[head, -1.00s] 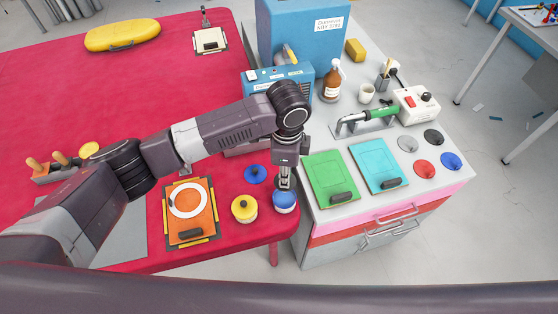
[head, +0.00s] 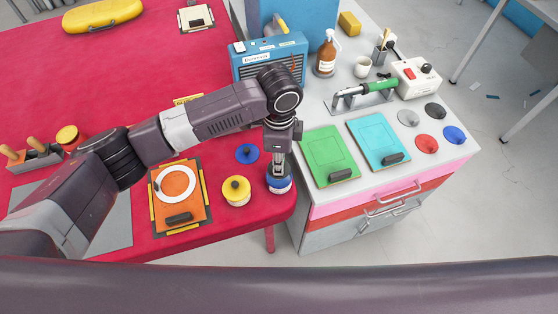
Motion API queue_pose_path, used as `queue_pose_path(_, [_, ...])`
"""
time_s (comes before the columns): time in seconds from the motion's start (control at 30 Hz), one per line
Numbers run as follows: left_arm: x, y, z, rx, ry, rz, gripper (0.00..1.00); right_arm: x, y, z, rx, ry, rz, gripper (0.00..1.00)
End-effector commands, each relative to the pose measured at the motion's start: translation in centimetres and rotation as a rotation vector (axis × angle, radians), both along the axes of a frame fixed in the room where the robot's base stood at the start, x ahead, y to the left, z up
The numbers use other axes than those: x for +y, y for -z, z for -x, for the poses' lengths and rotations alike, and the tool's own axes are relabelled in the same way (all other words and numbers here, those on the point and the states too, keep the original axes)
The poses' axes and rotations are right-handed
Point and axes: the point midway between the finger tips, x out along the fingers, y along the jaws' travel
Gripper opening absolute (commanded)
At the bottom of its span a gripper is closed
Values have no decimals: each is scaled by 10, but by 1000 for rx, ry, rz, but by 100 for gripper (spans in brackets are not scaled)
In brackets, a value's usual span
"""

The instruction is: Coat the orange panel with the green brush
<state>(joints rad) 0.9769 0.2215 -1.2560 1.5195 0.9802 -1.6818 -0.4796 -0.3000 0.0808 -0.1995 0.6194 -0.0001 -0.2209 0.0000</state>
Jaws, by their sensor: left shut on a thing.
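The orange panel (head: 192,207) lies on the red table with a white ring (head: 160,186) on it, a dark block at its front edge and yellow strips along its sides. My left gripper (head: 278,173) points straight down over the blue pot (head: 281,187) at the table's right edge. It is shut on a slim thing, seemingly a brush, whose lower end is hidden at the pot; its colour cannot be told. A blue lid (head: 247,153) lies behind the pot. My right gripper is not in view.
A yellow-lidded pot (head: 236,190) stands between panel and blue pot. A rack (head: 38,159) with wooden handles stands at the left. The cabinet at right bears a green panel (head: 330,155), a teal panel (head: 378,141) and several coloured discs. The table's back left is mostly clear.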

Motion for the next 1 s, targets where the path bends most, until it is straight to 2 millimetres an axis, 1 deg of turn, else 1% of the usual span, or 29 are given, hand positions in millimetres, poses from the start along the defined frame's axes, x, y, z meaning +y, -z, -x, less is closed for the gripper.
queue_pose_path(0.5, [0, 0, 0, 0, 0, 0, 0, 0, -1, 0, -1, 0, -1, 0])
queue_pose_path(1.0, [0, 5, 0, 1, 0, 0, 0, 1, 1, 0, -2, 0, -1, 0])
